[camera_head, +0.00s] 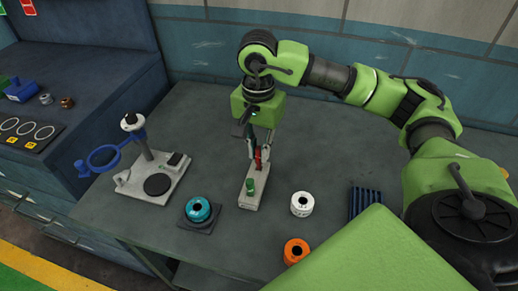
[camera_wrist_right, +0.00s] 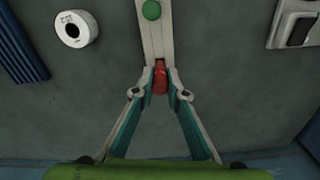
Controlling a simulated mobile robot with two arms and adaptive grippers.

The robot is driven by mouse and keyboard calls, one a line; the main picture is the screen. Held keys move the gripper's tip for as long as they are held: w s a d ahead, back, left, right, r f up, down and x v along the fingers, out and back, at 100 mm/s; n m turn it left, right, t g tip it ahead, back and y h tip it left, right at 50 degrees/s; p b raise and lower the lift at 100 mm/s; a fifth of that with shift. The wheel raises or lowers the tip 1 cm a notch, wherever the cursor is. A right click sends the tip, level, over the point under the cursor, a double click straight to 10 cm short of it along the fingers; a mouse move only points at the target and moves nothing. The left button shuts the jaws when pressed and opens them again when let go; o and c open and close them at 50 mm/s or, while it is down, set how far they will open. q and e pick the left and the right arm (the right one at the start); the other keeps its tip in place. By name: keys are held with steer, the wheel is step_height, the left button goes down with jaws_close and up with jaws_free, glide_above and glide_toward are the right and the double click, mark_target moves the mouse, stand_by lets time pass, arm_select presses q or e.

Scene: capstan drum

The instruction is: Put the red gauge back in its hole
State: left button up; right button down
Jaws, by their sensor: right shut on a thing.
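The red gauge (camera_wrist_right: 160,80) is held between the fingertips of my right gripper (camera_wrist_right: 160,76), which is shut on it. It sits at the end of a light grey block (camera_wrist_right: 154,40) in the right wrist view; whether it is inside a hole or just above one I cannot tell. In the head view the red gauge (camera_head: 258,156) shows as a small red strip between the fingers, over the far end of the block (camera_head: 254,199). A green gauge (camera_head: 250,186) stands upright in the block, nearer the head camera. My left gripper is not in view.
A stand with a blue ring (camera_head: 103,158) is left of the block. A teal spool (camera_head: 198,208) on a dark pad, a white spool (camera_head: 302,203) and an orange spool (camera_head: 295,250) stand around the block. A dark blue ribbed piece (camera_head: 365,202) lies to the right. The table behind is clear.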

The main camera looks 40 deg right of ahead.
stand_by(0.8)
steer(key=shift+f+b, duration=0.6)
steer(key=shift+b, duration=0.3)
stand_by(0.6)
steer(key=shift+f+b, duration=0.6)
steer(key=shift+b, duration=0.3)
stand_by(0.6)
steer(key=c, duration=1.9)
jaws_free()
step_height(320, 180, up, 12)
